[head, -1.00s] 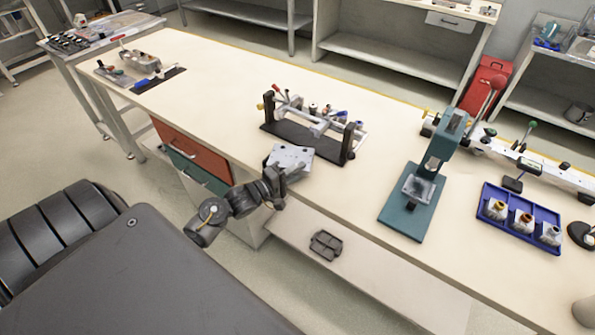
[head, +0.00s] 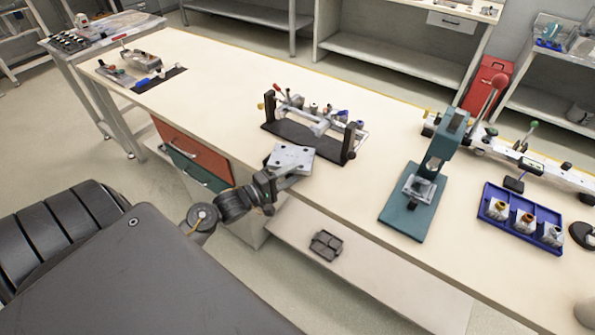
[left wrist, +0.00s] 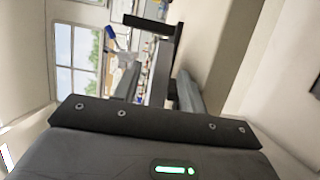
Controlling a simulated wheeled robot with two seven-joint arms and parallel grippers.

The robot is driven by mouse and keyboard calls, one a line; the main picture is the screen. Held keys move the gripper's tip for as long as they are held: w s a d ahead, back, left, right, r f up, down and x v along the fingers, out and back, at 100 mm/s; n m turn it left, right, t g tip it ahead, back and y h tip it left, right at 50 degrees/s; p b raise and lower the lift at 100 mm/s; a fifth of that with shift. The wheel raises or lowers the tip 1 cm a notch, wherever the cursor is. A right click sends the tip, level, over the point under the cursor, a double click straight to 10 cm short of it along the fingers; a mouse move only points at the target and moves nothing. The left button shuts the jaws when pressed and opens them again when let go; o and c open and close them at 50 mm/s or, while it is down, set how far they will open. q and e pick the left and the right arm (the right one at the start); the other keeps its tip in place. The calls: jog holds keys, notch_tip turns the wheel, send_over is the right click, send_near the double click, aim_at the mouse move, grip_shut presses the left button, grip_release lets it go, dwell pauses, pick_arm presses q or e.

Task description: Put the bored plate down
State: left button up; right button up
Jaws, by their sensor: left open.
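The bored plate (head: 291,157) is a flat light-grey metal plate with small dark holes. In the head view it lies at the near edge of the bench, just in front of the black-based fixture. My left gripper (head: 288,181) is at the plate's near side, low at the bench edge. The left wrist view shows its two grey fingers (left wrist: 158,88) spread apart, with no plate visible between them. Whether a finger still touches the plate is hidden. My right gripper is not in view.
The fixture (head: 312,128) with black posts stands right behind the plate. A teal press (head: 403,214) and a blue tray (head: 489,211) with several parts stand to the right. The bench top (head: 215,95) to the left is clear. A lower shelf (head: 370,270) holds a small dark tray (head: 326,245).

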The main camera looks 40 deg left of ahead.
pick_arm(q)
jog(key=v, duration=0.8)
jog(key=shift+s+b, duration=0.35)
jog(key=shift+a, duration=0.1)
jog(key=s+d+f+m+g+y, duration=0.1)
jog(key=s+f+m+g, duration=0.2)
jog(key=f, duration=0.9)
jog(key=s+d+f+m+g+y, duration=0.15)
jog(key=s+f, duration=0.25)
jog(key=f, duration=0.7)
jog(key=s+d+f+m+g+y, duration=0.15)
jog(key=s+f+g, duration=0.25)
jog(key=f, duration=0.8)
jog(key=s+d+f+m+g, duration=0.2)
jog(key=s+f, duration=0.3)
jog(key=s, duration=0.3)
jog(key=s+d+f+m+g+y, duration=0.1)
jog(key=s+d+f+m+g, duration=0.2)
jog(key=s, duration=0.5)
jog(key=s+d+f+m+g, duration=0.2)
jog(key=s+f+m, duration=0.4)
jog(key=s, duration=0.2)
jog(key=shift+d+f+g+y, duration=0.3)
jog(key=shift+g, duration=0.05)
